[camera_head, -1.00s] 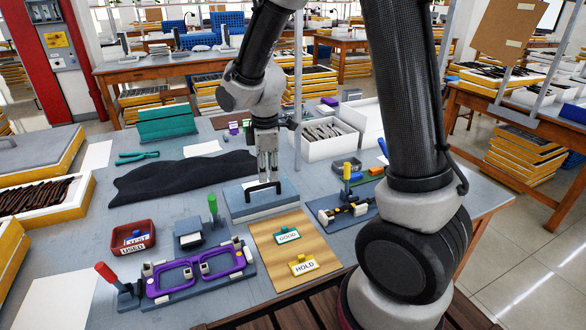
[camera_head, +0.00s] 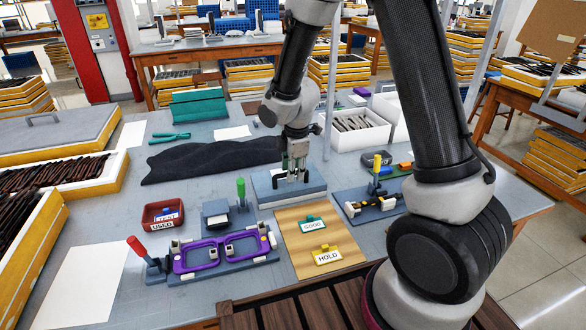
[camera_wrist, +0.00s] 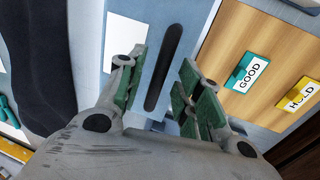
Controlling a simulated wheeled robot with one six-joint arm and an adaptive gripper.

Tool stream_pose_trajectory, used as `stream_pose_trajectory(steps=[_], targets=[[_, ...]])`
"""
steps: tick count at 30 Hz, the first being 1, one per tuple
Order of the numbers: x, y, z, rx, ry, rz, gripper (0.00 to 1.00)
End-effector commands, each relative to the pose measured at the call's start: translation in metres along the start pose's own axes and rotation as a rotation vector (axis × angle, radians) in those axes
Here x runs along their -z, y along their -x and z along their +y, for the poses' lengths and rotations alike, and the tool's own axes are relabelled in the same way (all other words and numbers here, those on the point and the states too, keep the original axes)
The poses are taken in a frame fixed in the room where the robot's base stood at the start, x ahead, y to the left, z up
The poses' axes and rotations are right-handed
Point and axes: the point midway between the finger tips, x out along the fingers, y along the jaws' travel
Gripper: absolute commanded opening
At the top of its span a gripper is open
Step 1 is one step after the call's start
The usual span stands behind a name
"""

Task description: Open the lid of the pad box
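The pad box (camera_head: 268,192) is a flat blue-grey box on the worktable, its lid lying flat and closed. A black bar handle (camera_wrist: 163,68) runs along the lid and shows clearly in the wrist view. My gripper (camera_head: 292,174) is over the lid at the handle, pointing down. In the wrist view my gripper (camera_wrist: 160,88) has its two green-padded fingers spread apart, with the handle in the gap between them and touching neither pad visibly. In the head view the fingers hide most of the handle. I cannot tell how far the fingertips are above the lid.
A wooden board (camera_head: 297,240) with GOOD and HOLD tags lies in front of the box. A dark cloth (camera_head: 205,162) lies to the left. A purple eyeglass frame (camera_head: 203,258) sits in a fixture at front left. A white bin (camera_head: 349,143) stands behind right.

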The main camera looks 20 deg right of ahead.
Motion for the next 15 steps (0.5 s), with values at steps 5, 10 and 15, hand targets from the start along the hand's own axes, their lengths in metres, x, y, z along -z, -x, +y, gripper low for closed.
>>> stream_pose_trajectory(steps=[5,10,15], targets=[[0.0000,0.0003,0.0000,0.000,0.000,0.000,0.32],[0.0000,0.0005,0.0000,0.000,-0.001,0.000,0.01],[0.0000,0.0005,0.0001,0.000,-0.001,0.000,0.00]])
